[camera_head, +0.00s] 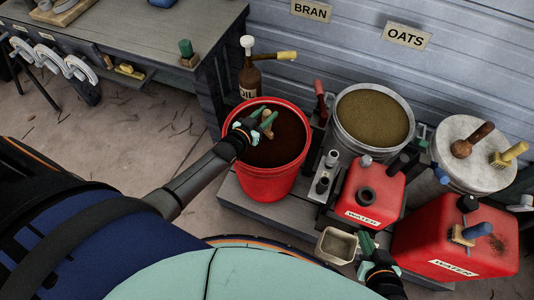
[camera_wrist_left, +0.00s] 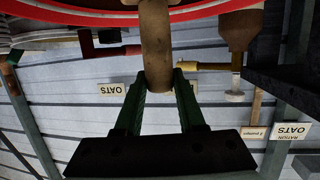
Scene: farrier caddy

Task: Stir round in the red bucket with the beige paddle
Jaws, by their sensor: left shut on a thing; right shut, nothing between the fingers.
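The red bucket (camera_head: 265,185) stands on a low grey platform and holds a dark brown mass. My left gripper (camera_head: 265,125) is over the bucket's opening, shut on the beige paddle (camera_head: 268,114). In the left wrist view the paddle's round shaft (camera_wrist_left: 155,40) sits between the green fingertips (camera_wrist_left: 160,80), and the red bucket's rim (camera_wrist_left: 100,17) crosses the top. The paddle's lower end is hidden, so I cannot tell how deep it is. My right gripper (camera_head: 368,244) is shut and empty, beside a beige scoop-like container at the front of the platform.
A metal bucket of grain (camera_head: 374,118) stands right of the red bucket. Red water cans (camera_head: 372,192) (camera_head: 455,245) and a round lid with brushes (camera_head: 472,168) are further right. A brown oil bottle (camera_head: 250,78) is close behind the red bucket. A workbench (camera_head: 120,35) is at the back left.

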